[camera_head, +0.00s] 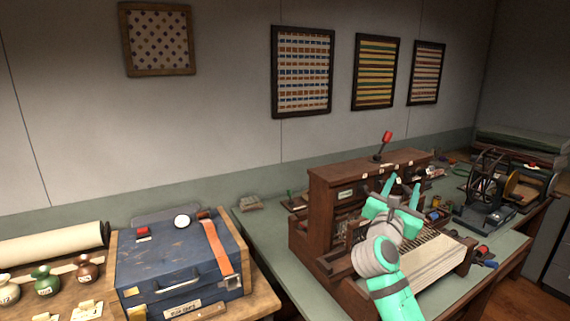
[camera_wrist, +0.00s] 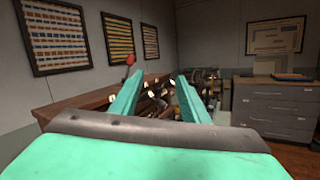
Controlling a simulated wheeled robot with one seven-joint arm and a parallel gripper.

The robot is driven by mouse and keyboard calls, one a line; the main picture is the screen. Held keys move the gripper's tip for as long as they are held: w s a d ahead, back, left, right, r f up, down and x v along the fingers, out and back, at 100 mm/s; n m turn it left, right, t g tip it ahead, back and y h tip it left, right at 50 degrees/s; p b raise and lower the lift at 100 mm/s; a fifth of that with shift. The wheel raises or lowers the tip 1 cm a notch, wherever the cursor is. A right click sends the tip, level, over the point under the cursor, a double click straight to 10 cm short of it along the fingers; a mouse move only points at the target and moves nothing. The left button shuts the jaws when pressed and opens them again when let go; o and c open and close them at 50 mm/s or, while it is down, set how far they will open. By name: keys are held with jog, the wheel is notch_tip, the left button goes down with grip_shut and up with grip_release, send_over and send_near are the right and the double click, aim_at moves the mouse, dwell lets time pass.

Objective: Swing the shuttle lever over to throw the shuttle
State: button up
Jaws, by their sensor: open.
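The shuttle lever (camera_head: 386,138) has a red knob on a thin dark stem and stands on top of the brown wooden loom (camera_head: 322,205), leaning slightly right. Its red knob (camera_wrist: 130,59) also shows in the wrist view, just above the left fingertip. My gripper (camera_head: 402,186) is green and open, with nothing between its fingers. It is in front of the loom's upper part, lower than the lever knob and a little to its right. In the wrist view my gripper (camera_wrist: 157,92) points at the loom top, and the lever's stem is mostly hidden behind the left finger.
White warp threads (camera_head: 432,262) stretch across the loom's front below my gripper. A blue case (camera_head: 180,275) with an orange strap stands at left. A dark wheeled device (camera_head: 487,190) stands right of the loom. Above the loom top is free air up to the framed textiles (camera_head: 302,72).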

jog(key=s+a+f+m+y, duration=0.2)
jog(key=a+f+m+y, duration=0.4)
jog(key=a+f, duration=1.2)
jog(key=s+a+f+m+y, duration=0.2)
jog(key=s+a+f+m, duration=0.2)
jog(key=s+a+f, duration=0.4)
jog(key=s+a+f+m+y, duration=0.1)
jog(key=s+a+f+m, duration=0.3)
jog(key=f, duration=0.7)
jog(key=s+a+f+m, duration=0.1)
jog(key=s+f+m, duration=0.2)
jog(key=s, duration=0.5)
jog(key=s+a+f+m+y, duration=0.1)
jog(key=s+a+f+m, duration=0.15)
jog(key=s, duration=0.55)
jog(key=s+a+f+m, duration=0.1)
jog(key=s+f+m, duration=0.2)
jog(key=s, duration=0.4)
jog(key=s+d+r+m+g, duration=0.1)
jog(key=s+m, duration=0.1)
jog(key=s, duration=0.8)
jog(key=s+d+r+m+y, duration=0.1)
jog(key=s+d+m, duration=0.1)
jog(key=s, duration=0.8)
jog(key=shift+g, duration=0.4)
jog(key=shift+s+d, duration=0.2)
jog(key=c, duration=0.4)
jog(key=shift+r, duration=0.1)
grip_shut()
